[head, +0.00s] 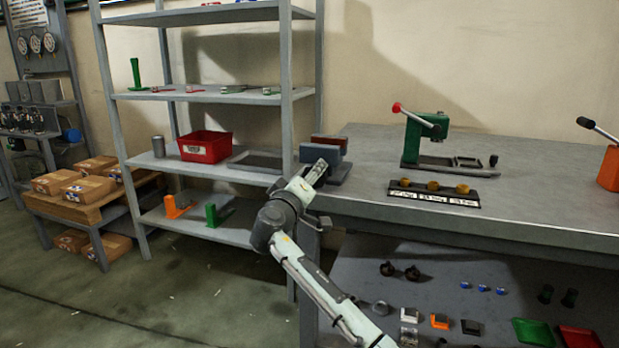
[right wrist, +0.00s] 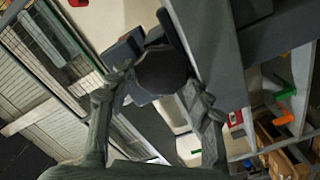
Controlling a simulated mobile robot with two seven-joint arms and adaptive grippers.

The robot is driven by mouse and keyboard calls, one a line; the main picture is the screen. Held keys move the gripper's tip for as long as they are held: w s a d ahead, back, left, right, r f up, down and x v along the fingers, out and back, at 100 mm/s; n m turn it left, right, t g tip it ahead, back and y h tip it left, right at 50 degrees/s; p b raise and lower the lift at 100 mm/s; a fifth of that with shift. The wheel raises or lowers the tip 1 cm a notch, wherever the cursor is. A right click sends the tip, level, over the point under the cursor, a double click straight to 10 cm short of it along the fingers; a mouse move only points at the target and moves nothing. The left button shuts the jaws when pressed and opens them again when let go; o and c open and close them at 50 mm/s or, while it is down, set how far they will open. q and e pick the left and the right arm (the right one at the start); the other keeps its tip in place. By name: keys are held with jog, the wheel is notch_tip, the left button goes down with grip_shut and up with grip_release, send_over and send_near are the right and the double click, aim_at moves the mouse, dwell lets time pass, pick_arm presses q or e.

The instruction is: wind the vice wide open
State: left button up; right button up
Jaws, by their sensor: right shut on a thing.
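The vice (head: 321,154) is grey with a reddish-brown block at its back and sits on the left end of the workbench. In the right wrist view its blue-grey body (right wrist: 124,52) shows beyond the fingers. My right gripper (head: 314,178) is in front of the vice, low at the bench's left edge. In the right wrist view my right gripper (right wrist: 160,88) is shut on a dark round vice handle (right wrist: 162,72), one finger on each side. The vice's screw and most of the jaw gap are hidden. My left gripper is not in view.
The workbench (head: 560,185) carries a green press (head: 425,140), a small black rack (head: 432,196) with yellow pieces and an orange lever device (head: 608,168). A grey shelf (head: 165,160) stands close on the left, holding a red bin (head: 205,147). The bench's middle is mostly clear.

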jog(key=shift+d+f+g, duration=0.3)
jog(key=shift+d+f, duration=0.3)
jog(key=shift+f, duration=0.25)
jog(key=o, duration=1.1)
jog(key=shift+a+r, duration=0.15)
jog(key=shift+r, duration=0.4)
jog(key=v, duration=0.3)
jog(key=p+v, duration=0.1)
jog(key=v, duration=0.5)
jog(key=shift+a+r+p, duration=0.2)
jog(key=shift+r+p, duration=0.15)
